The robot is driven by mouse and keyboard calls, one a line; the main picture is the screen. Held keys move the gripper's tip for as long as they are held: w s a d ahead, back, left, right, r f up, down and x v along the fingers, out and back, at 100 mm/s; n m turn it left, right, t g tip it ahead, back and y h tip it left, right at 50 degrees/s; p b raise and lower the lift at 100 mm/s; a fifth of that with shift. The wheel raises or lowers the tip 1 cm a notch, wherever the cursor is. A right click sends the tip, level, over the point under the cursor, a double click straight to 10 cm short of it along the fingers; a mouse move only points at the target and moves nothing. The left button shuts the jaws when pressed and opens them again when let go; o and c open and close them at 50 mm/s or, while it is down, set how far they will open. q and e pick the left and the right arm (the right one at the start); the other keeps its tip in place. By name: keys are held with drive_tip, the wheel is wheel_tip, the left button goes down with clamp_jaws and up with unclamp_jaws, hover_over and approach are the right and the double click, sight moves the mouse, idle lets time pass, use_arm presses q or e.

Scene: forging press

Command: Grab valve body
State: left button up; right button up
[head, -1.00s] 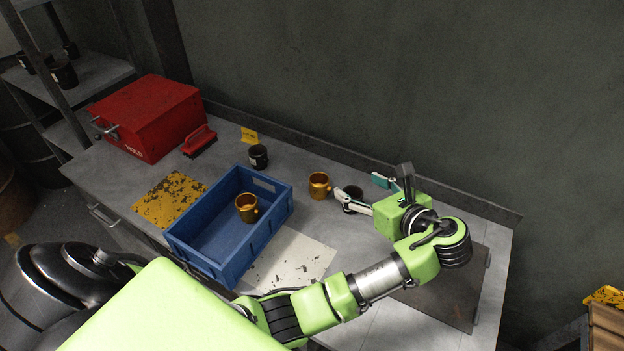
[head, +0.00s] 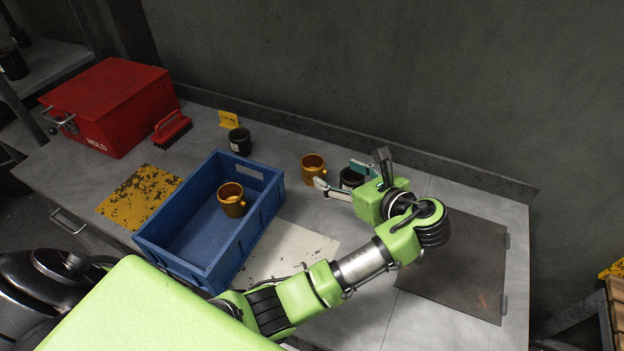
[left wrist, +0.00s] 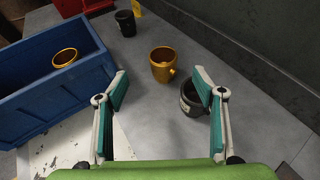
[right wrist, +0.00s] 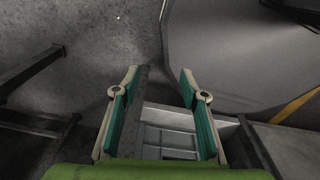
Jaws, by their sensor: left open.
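A bronze valve body (head: 313,168) stands upright on the grey bench, right of the blue bin. In the left wrist view it (left wrist: 163,66) lies ahead of my left gripper, between the lines of the two fingers. A second bronze valve body (head: 231,201) stands inside the bin; its upper part shows in the left wrist view (left wrist: 65,58). My left gripper (head: 337,175) is open and empty, just right of the bench valve body, apart from it. A black cup-like part (left wrist: 190,98) stands beside its right finger. My right gripper (right wrist: 157,80) is open and empty, away from the bench parts.
The blue bin (head: 262,222) is left of my left gripper. Another black part (head: 240,141) stands behind the bin. A red box (head: 112,104), a red brush (head: 171,128) and a yellow worn plate (head: 140,195) lie further left. The wall rises behind the bench.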

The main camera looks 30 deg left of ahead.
use_arm(q)
drive_tip(key=p, duration=0.1)
approach(308, 158)
drive_tip(key=shift+a, duration=0.9)
drive_tip(key=shift+d+f+p+x, duration=0.1)
drive_tip(key=shift+f+p+x, duration=0.1)
drive_tip(key=shift+x, duration=0.75)
drive_tip(key=shift+d+f+p+x, duration=0.1)
drive_tip(key=shift+p+x, duration=0.1)
drive_tip(key=shift+x, duration=0.75)
drive_tip(key=shift+d+f+p+x, duration=0.1)
drive_tip(key=shift+p+x, duration=0.1)
drive_tip(key=shift+x, duration=0.75)
drive_tip(key=shift+w, duration=0.15)
drive_tip(key=c, duration=1.4)
drive_tip(key=shift+r, duration=0.1)
drive_tip(key=shift+c, duration=0.8)
use_arm(e)
drive_tip(key=shift+w+a+r, duration=0.1)
drive_tip(key=shift+a+r, duration=0.1)
drive_tip(key=shift+r, duration=0.3)
drive_tip(key=shift+w+a+r, duration=0.1)
drive_tip(key=shift+a+r, duration=0.05)
drive_tip(key=shift+r, duration=0.3)
drive_tip(key=shift+a, duration=0.1)
